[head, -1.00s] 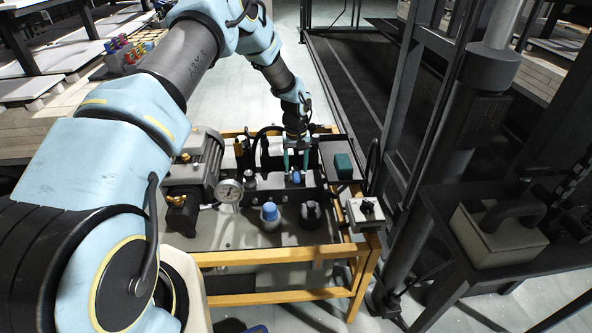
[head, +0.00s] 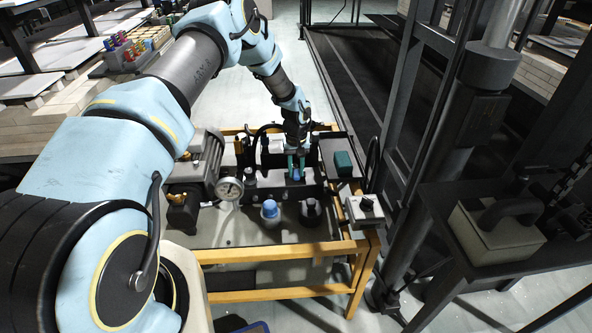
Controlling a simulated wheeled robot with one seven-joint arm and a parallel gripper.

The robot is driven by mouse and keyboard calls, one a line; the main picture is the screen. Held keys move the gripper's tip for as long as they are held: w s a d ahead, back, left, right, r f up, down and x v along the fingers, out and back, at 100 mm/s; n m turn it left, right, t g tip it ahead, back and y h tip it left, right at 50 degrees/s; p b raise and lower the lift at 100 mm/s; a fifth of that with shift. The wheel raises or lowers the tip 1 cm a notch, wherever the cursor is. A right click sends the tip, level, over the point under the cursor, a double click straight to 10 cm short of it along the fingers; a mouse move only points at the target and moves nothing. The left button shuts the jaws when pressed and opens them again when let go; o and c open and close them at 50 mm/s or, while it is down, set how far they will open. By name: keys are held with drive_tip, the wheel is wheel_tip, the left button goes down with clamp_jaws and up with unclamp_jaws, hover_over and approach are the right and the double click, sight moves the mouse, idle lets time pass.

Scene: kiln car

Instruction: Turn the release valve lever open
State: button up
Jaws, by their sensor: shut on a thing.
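The release valve lever appears to be the small blue-topped piece (head: 295,174) on the dark block at the back of the hydraulic unit. My gripper (head: 296,168) points down over it with its teal fingers closed around it. The fingers hide most of the lever, so its angle is hard to read.
The unit sits in a yellow frame (head: 275,255). A motor with a pressure gauge (head: 229,188) stands at left, and a blue-capped fitting (head: 269,211) and a dark fitting (head: 311,210) stand in front. A grey switch box (head: 365,208) is at right, near a dark column.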

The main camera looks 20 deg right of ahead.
clamp_jaws()
